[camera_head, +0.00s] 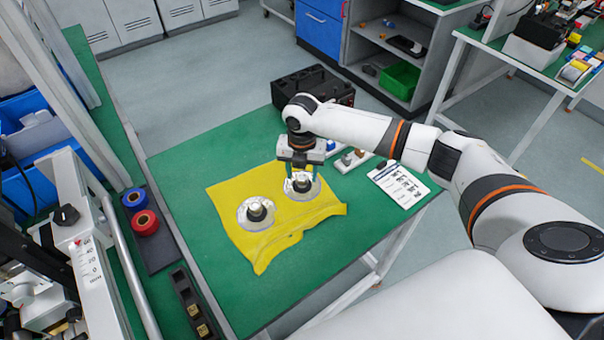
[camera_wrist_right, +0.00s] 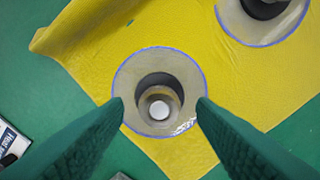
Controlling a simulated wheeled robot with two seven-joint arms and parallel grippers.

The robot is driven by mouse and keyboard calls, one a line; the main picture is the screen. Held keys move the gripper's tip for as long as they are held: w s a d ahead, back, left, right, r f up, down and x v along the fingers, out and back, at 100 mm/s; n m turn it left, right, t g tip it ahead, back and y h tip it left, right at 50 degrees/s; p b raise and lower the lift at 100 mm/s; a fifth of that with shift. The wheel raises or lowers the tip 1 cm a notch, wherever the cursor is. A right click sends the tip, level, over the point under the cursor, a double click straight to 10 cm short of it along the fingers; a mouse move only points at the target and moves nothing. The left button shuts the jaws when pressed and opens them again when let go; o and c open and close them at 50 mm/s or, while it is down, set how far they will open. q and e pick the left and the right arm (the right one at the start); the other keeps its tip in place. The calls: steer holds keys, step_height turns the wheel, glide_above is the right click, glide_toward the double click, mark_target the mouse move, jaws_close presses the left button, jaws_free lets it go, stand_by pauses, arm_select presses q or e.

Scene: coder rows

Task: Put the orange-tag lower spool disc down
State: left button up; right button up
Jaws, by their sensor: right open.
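Two pale, round spool discs with dark raised hubs lie flat on a yellow cloth (camera_head: 228,193). One disc (camera_head: 258,213) lies towards the front left with nothing over it; part of it shows at the upper right of the right wrist view (camera_wrist_right: 264,12). The other disc (camera_head: 303,186) is under my right gripper (camera_head: 301,172), and it is central in the right wrist view (camera_wrist_right: 160,62). My right gripper is open, its green fingers at either side of this disc's rim. I cannot make out an orange tag on either disc. My left gripper is out of view.
The cloth lies on a green table (camera_head: 190,160). A black case (camera_head: 313,87) stands at the back edge. A printed sheet (camera_head: 398,184) and small white trays (camera_head: 350,159) lie right of the gripper. Red and blue rolls (camera_head: 145,222) are on the left bench.

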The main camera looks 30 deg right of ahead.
mark_target(302, 177)
step_height(302, 177, up, 11)
steer(key=b, duration=0.1)
steer(key=shift+b, duration=0.35)
steer(key=shift+f, duration=0.1)
